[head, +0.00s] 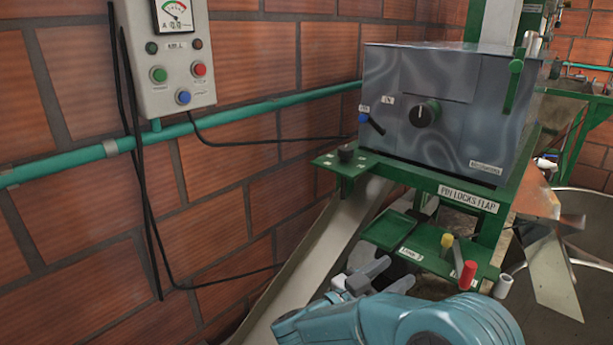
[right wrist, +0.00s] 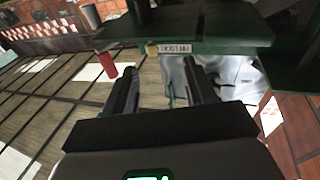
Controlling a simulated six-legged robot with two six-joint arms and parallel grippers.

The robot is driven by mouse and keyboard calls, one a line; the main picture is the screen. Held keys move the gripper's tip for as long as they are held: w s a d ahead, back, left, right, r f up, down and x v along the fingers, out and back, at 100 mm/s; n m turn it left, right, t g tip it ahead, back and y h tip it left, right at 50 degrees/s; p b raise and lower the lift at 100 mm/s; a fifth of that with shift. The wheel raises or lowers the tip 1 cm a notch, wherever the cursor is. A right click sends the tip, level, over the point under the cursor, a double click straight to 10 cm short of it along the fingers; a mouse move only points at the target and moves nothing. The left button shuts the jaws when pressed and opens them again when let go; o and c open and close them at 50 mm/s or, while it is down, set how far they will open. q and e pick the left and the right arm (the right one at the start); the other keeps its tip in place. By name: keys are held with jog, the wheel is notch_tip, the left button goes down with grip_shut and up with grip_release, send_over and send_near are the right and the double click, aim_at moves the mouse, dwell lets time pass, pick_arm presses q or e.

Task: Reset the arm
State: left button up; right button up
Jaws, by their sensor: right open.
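My right arm (head: 400,320), teal, comes in from the bottom of the head view. Its gripper (head: 362,274) is in front of and below the green machine stand, left of the small lever shelf. The gripper is open. In the right wrist view the two dark fingers of the gripper (right wrist: 163,78) stand apart with nothing seen between them. Beyond the fingertips is a dark green shelf edge (right wrist: 220,47) with a small label; whether they touch it I cannot tell. My left gripper is not in view.
A metal box with a black knob (head: 423,114) sits on the green stand (head: 425,178). Below it, yellow and red handles (head: 467,274) rise from a green shelf (head: 413,240). A pale chute (head: 325,250) slopes behind the gripper. A control box (head: 180,60) hangs on the brick wall.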

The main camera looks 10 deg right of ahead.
jog(key=w+f+n+t+y+p, duration=0.2)
jog(key=w+f+n+t+y, duration=0.3)
jog(key=f, duration=0.4)
jog(key=s+a+f+n+g+y, duration=0.1)
jog(key=s+a+f+n+y, duration=0.1)
jog(key=f+y, duration=0.4)
jog(key=s+a+f+n+g+y, duration=0.1)
jog(key=s+f+n+y, duration=0.15)
jog(key=f, duration=0.55)
jog(key=s+a+f+g+y+p, duration=0.1)
jog(key=s+a+f+g+y, duration=0.1)
jog(key=s, duration=0.6)
jog(key=s+a+f+n+g+y, duration=0.1)
jog(key=s+a+f+g+y, duration=0.2)
jog(key=s, duration=0.6)
jog(key=s+a+f+g+y+p, duration=0.1)
jog(key=s+a+f+g+y, duration=0.1)
jog(key=s+f+g, duration=0.3)
jog(key=s+y, duration=0.1)
jog(key=s, duration=0.2)
jog(key=shift+s+a+f+p, duration=0.25)
jog(key=shift+s+p, duration=0.05)
jog(key=shift+p, duration=0.05)
jog(key=shift+n, duration=0.25)
